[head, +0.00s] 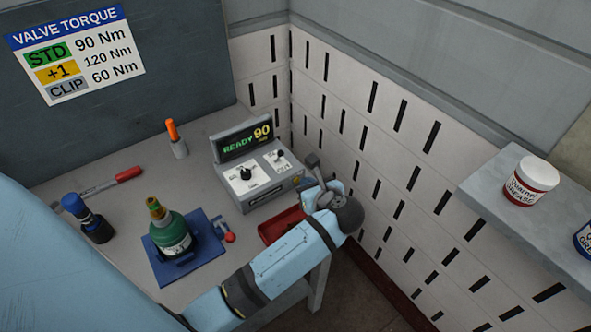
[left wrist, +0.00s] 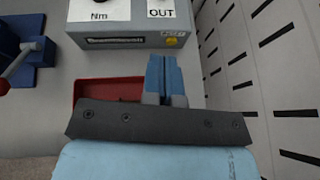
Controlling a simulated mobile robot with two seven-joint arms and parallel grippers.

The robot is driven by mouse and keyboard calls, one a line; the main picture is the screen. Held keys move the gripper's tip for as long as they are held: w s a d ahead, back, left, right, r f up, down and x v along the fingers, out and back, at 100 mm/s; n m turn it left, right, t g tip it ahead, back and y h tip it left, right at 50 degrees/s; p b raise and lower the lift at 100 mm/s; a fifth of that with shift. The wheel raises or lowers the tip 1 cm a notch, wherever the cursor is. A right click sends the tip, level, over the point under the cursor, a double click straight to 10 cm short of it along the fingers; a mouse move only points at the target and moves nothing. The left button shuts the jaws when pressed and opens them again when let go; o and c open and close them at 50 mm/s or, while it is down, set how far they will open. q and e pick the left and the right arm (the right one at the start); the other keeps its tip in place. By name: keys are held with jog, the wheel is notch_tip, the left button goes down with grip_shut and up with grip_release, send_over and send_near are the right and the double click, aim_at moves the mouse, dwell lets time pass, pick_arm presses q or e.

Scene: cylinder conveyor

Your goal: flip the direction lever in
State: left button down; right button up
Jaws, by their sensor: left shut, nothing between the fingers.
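My left gripper (head: 313,162) is just right of the box, apart from the lever. Its blue fingers (left wrist: 163,68) are shut and empty, below the "OUT" label. My right gripper is not in view.
A red tray (head: 272,230) lies below the box, partly hidden by my left arm. A green bottle (head: 170,232) stands in a blue fixture (head: 205,250). The slotted wall (head: 375,150) is close on the right. A grease tub (head: 530,183) stands on a shelf.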

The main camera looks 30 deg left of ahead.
pick_arm(q)
jog(key=p, duration=0.1)
send_near(280, 157)
notch_tip(280, 157, down, 4)
jog(key=a, duration=0.1)
jog(key=w+a, duration=0.1)
jog(key=w+a+p, duration=0.1)
jog(key=a, duration=0.1)
jog(key=shift+w+r, duration=0.2)
jog(key=shift+w, duration=0.15)
jog(key=shift+w+a+r+p, duration=0.15)
jog(key=shift+w+a+p, duration=0.15)
jog(key=shift+a, duration=0.2)
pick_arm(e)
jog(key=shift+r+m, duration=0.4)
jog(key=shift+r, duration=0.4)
